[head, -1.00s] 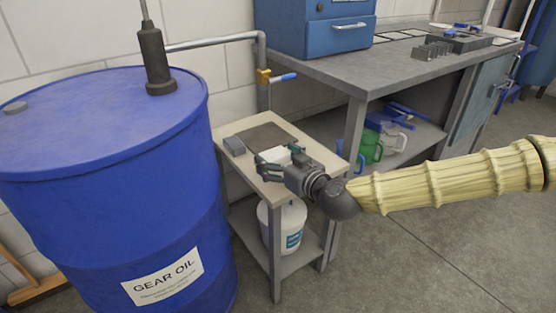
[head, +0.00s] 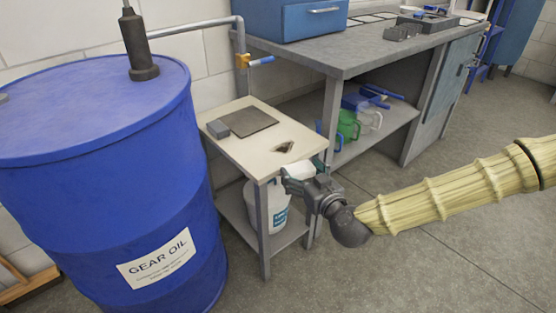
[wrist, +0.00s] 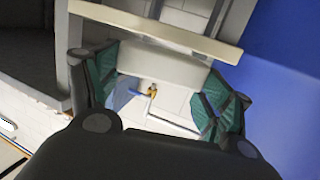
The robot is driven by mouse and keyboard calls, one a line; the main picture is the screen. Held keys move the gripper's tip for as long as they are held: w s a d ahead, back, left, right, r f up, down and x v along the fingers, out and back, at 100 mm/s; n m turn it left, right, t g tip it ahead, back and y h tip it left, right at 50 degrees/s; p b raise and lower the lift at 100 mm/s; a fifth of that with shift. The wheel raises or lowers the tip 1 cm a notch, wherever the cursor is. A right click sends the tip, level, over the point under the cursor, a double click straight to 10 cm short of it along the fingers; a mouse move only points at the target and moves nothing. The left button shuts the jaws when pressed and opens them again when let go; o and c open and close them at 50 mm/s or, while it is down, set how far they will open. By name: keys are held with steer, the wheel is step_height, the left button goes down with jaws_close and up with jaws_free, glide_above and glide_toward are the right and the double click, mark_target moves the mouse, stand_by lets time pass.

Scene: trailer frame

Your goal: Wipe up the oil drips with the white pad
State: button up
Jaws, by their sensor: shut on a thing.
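My gripper (head: 300,174) is shut on the white pad (head: 296,170), just off the front right edge of the small table (head: 245,153). In the wrist view the pad (wrist: 165,66) is between the green-lined fingertips, with the tabletop's thin edge (wrist: 150,24) close by. A small dark patch (head: 284,147), apparently oil, lies on the beige tabletop behind the pad. I cannot tell whether the pad touches the table edge.
A dark square mat (head: 248,123) and a grey block (head: 218,129) lie at the tabletop's back left. A blue gear oil drum (head: 110,210) stands close on the left. A white container (head: 254,206) is on the lower shelf. A grey workbench (head: 350,52) stands behind.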

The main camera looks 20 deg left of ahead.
steer(key=w+d+f+m+t+h, duration=0.1)
steer(key=d+f+m+h, duration=0.1)
steer(key=d+f, duration=0.3)
steer(key=w+d+f+m+t+h, duration=0.1)
steer(key=d+f, duration=0.5)
steer(key=d, duration=0.7)
steer(key=w+d+f+m+t+h, duration=0.1)
steer(key=d+f+m+h, duration=0.3)
steer(key=d, duration=0.6)
step_height(320, 180, down, 2)
steer(key=w+h, duration=0.1)
steer(key=h, duration=0.2)
steer(key=shift+w+m, duration=0.25)
steer(key=shift+m, duration=0.05)
